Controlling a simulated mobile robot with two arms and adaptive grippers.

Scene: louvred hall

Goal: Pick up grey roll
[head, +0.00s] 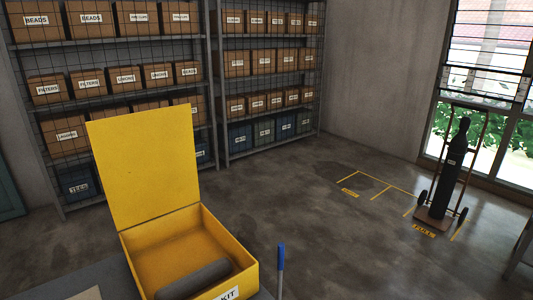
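A dark grey roll (195,279) lies inside an open yellow box (232,247), near its front wall. Its lower part is hidden by the box's front wall. The box's lid (143,165) stands upright at the back, and a white label on the front ends in "KIT". The box rests on a grey surface (103,275) at the bottom of the head view. Neither of my grippers shows in this view.
A blue-topped upright rod (281,258) stands just right of the box. Shelves with labelled cartons (90,83) line the back wall. A dark cylinder (455,165) stands on a hand truck by the window. The floor between has yellow markings and is clear.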

